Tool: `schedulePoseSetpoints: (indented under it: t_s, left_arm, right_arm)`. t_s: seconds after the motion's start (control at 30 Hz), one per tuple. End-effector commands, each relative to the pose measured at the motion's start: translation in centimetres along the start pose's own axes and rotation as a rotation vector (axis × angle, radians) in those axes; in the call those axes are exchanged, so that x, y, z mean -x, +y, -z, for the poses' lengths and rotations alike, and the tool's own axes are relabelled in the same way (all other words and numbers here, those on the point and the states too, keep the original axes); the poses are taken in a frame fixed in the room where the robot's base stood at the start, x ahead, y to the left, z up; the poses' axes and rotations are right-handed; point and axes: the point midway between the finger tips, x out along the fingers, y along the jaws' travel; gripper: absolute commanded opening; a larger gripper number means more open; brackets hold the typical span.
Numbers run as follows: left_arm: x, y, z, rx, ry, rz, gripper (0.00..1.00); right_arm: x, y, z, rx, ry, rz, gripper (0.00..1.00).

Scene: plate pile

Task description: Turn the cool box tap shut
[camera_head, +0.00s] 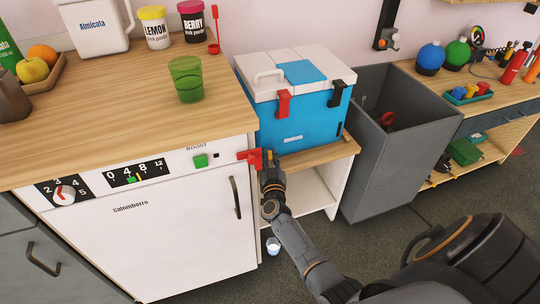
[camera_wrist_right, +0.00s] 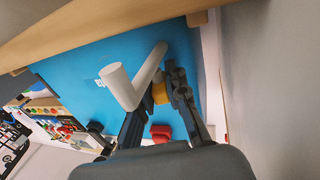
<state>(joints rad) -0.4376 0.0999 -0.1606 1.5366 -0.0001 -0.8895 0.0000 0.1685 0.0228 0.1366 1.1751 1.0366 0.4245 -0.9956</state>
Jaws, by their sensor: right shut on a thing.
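The cool box (camera_head: 291,131) is blue with a white lid, a red latch and a black latch. It stands on a low wooden shelf. A red tap handle (camera_head: 249,157) shows at its lower left front corner in the head view. My right gripper (camera_head: 268,160) is at this tap, its fingers pointing up. In the right wrist view, a red piece (camera_wrist_right: 160,132) lies between the fingers of my right gripper (camera_wrist_right: 158,112), beside a white tube (camera_wrist_right: 125,88) and a small yellow part. The fingers partly hide the tap. My left gripper is not in view.
A white appliance (camera_head: 150,225) under the wooden counter stands close left of my right gripper. A grey bin (camera_head: 372,185) is right of the cool box. A small cup (camera_head: 273,246) is low below the gripper. A green cup (camera_head: 186,78) stands near the counter's edge.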

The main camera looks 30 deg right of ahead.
Motion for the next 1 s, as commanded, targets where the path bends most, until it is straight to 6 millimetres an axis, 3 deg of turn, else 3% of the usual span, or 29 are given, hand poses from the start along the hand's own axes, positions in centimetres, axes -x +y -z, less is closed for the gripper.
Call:
schedulePoseSetpoints:
  t_s: [0.1, 0.13, 0.23, 0.63, 1.0]
  left_arm:
    - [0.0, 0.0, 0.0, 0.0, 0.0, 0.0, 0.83]
    - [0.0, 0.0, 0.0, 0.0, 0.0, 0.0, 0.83]
    - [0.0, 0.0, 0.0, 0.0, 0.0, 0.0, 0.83]
    - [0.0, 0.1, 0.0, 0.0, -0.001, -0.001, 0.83]
    - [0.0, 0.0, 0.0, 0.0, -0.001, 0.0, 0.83]
  right_arm:
    - [0.0, 0.1, 0.0, 0.0, 0.001, -0.001, 0.0]
    - [0.0, 0.1, 0.0, 0.0, 0.001, 0.0, 0.18]
    - [0.0, 0.0, 0.0, 0.0, 0.001, 0.0, 0.38]
    - [0.8, -0.1, -0.1, -0.002, -0.002, 0.002, 0.38]
    - [8.1, 0.0, -0.2, -0.001, -0.004, 0.001, 0.38]
